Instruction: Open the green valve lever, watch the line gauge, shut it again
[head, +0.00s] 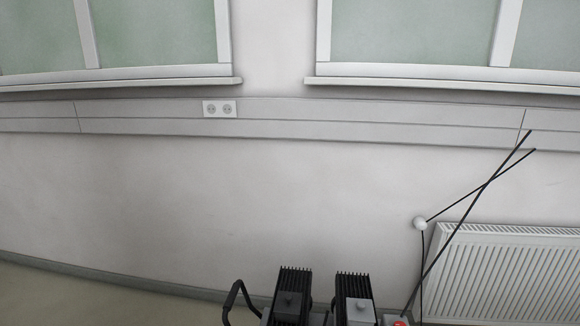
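The head view shows no green valve lever and no line gauge. Neither my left gripper nor my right gripper is in this view, so whether they are open or shut does not show.
A pale wall (200,190) fills the view. It carries two windows (155,35) (420,30) with sills, a grey trunking strip (350,120) and a double socket (219,109). A white radiator (510,270) stands at the lower right. Bare floor (60,295) shows at the lower left.

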